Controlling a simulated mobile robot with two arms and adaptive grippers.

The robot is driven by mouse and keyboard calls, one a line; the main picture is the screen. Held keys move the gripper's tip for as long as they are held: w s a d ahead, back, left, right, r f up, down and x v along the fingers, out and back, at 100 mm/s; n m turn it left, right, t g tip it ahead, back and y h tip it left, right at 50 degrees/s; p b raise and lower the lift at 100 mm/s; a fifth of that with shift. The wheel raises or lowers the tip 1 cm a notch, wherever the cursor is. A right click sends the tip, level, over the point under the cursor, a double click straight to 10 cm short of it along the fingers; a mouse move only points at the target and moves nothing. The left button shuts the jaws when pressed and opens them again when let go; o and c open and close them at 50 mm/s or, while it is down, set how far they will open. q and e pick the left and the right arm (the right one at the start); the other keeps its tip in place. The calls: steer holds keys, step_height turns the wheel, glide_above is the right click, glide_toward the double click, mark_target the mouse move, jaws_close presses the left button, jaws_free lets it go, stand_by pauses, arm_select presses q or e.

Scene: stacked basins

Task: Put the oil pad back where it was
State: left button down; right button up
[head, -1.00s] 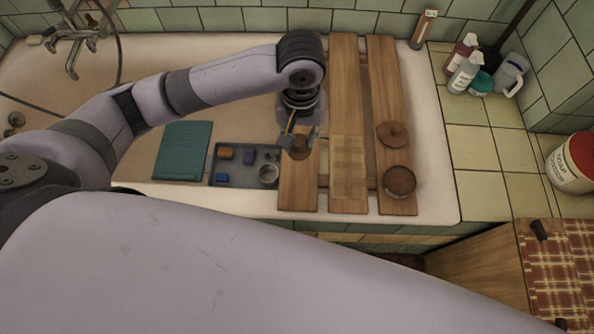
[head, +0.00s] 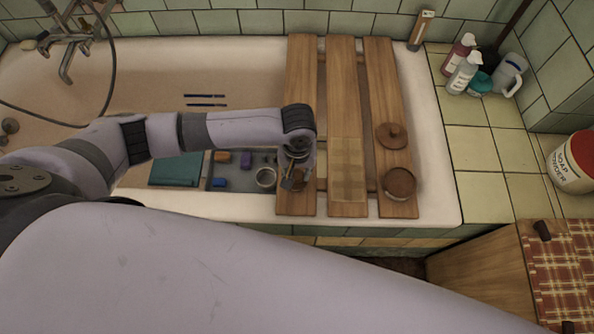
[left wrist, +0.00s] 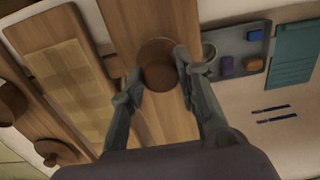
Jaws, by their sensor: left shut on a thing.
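A round brown pad (left wrist: 158,60), which I take as the oil pad, sits between the fingers of my left gripper (left wrist: 155,74) in the left wrist view. My left gripper (head: 297,181) is shut on it in the head view, over the near end of the left wooden plank (head: 302,90). The pad is mostly hidden by the gripper there. I cannot tell whether it touches the plank. An open round tin with a brown top (head: 400,182) and a round brown lid (head: 392,136) are on the right plank. My right gripper is not in view.
A grey tray (head: 238,184) left of the planks holds small coloured blocks and a metal cup (head: 265,177). A teal folded cloth (head: 175,170) lies further left, with two blue pencils (head: 205,100) behind. A checked cloth (head: 348,165) covers part of the middle plank.

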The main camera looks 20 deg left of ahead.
mark_target(297, 175)
arm_select(q)
steer(key=shift+f, duration=0.1)
steer(key=c, duration=1.2)
jaws_free()
step_height(297, 175, up, 12)
steer(key=shift+r+p, duration=0.2)
steer(key=shift+p, duration=0.35)
